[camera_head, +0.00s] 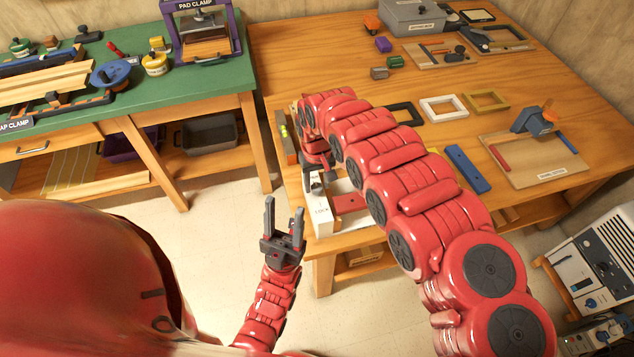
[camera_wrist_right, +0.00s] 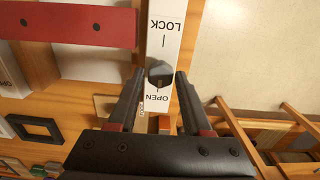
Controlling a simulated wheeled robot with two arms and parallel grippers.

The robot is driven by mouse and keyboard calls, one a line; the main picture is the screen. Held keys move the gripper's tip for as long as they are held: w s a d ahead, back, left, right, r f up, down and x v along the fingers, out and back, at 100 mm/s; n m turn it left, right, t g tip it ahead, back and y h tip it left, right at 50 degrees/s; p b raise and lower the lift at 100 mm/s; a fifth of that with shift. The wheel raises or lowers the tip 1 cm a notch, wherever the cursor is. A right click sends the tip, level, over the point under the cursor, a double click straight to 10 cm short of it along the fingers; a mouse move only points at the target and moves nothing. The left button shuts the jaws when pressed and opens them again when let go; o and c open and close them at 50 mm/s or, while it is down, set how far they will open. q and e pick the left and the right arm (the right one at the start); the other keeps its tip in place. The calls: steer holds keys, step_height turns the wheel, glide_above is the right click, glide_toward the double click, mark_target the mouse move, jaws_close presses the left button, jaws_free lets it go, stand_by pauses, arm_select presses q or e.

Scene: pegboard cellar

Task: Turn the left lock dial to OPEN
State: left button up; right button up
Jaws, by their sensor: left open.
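The lock dial (camera_wrist_right: 161,76) is a small dark knob on a white strip (camera_wrist_right: 165,57) in the right wrist view. The strip is marked LOCK above the knob and OPEN below it; I cannot tell which way the knob points. My right gripper (camera_wrist_right: 160,73) is open, its fingertips on either side of the knob with a small gap showing on each side. In the head view the right gripper (camera_head: 317,184) is over the white strip (camera_head: 322,215) at the table's left front corner, hiding most of the dial. My left gripper (camera_head: 284,225) is open and empty, above the floor left of the table.
A red bar (camera_wrist_right: 80,24) lies beside the strip. The wooden table (camera_head: 400,95) also carries a blue bar (camera_head: 467,168), several frames and a board with a blue tool (camera_head: 530,120). A green-topped bench (camera_head: 140,95) stands to the left.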

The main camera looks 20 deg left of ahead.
mark_target(317, 186)
steer(key=shift+o, duration=1.1)
steer(key=shift+r, duration=0.3)
step_height(317, 186, up, 17)
steer(key=b, duration=0.1)
steer(key=shift+f, duration=0.15)
